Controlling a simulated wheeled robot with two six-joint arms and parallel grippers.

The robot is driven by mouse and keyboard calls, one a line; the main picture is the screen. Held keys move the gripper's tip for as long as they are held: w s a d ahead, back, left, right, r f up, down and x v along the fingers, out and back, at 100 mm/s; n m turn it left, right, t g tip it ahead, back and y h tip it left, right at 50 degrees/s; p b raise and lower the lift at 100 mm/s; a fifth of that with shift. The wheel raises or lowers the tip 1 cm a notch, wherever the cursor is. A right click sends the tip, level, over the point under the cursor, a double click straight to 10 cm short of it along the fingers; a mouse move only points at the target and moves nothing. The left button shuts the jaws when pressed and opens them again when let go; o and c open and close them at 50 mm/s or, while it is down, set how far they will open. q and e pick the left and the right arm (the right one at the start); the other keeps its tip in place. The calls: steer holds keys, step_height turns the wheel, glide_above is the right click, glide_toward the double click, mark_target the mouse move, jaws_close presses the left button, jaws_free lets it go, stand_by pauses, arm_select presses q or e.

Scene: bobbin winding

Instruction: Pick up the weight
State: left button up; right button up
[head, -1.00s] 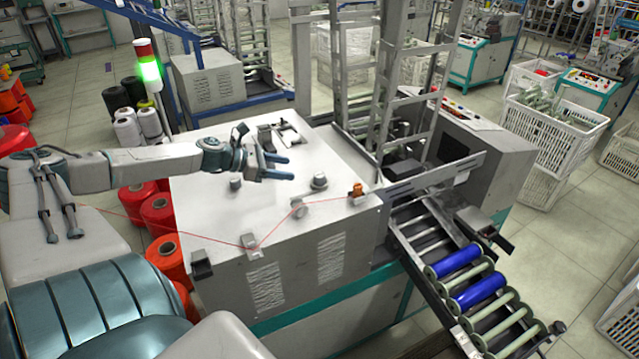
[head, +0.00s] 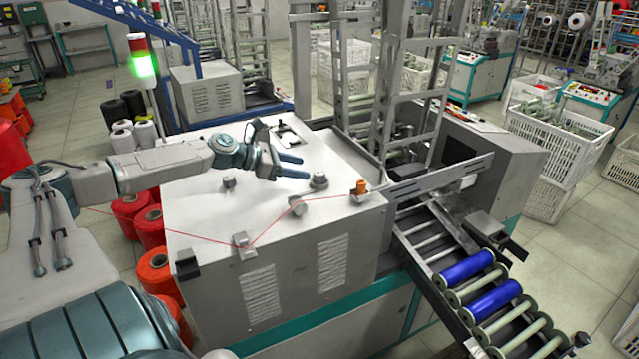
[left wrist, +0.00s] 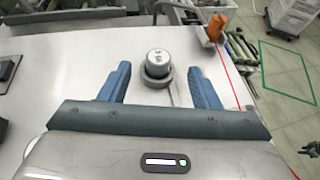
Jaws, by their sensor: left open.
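The weight (head: 319,180) looks like a small grey metal cylinder on a wider round base. It stands upright on the white machine top (head: 205,215). In the left wrist view the weight (left wrist: 158,63) sits centred ahead, between the lines of the two blue fingers. My left gripper (head: 297,166) is open and empty, its fingers pointing toward the weight from the left, close to it in the picture. I cannot tell how far above the top the fingers are. My right gripper is not in view.
An orange-topped part (head: 361,187) stands right of the weight, with red thread (head: 272,231) running along the front edge. Other small grey knobs (head: 228,182) stand on the top. A metal frame (head: 385,80) rises behind; blue rollers (head: 467,267) lie at right.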

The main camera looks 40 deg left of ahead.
mark_target(318, 173)
arm_select(q)
steer(key=shift+w+d+f+b, duration=0.25)
steer(key=shift+w+f+b, duration=0.2)
steer(key=shift+b, duration=0.4)
steer(key=shift+w+d, duration=0.1)
steer(key=shift+w, duration=0.05)
steer(key=shift+w+d+f, duration=0.2)
steer(key=shift+w+f, duration=0.1)
steer(key=shift+w, duration=0.2)
steer(key=shift+w+d+f+p, duration=0.15)
steer(key=shift+w+d+p, duration=0.15)
steer(key=shift+w+p, duration=0.15)
steer(key=shift+w+d+f, duration=0.2)
steer(key=shift+w+f, duration=0.05)
steer(key=shift+w, duration=0.05)
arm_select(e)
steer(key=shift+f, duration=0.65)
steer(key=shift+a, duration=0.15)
arm_select(q)
steer(key=c, duration=1)
steer(key=shift+c, duration=0.5)
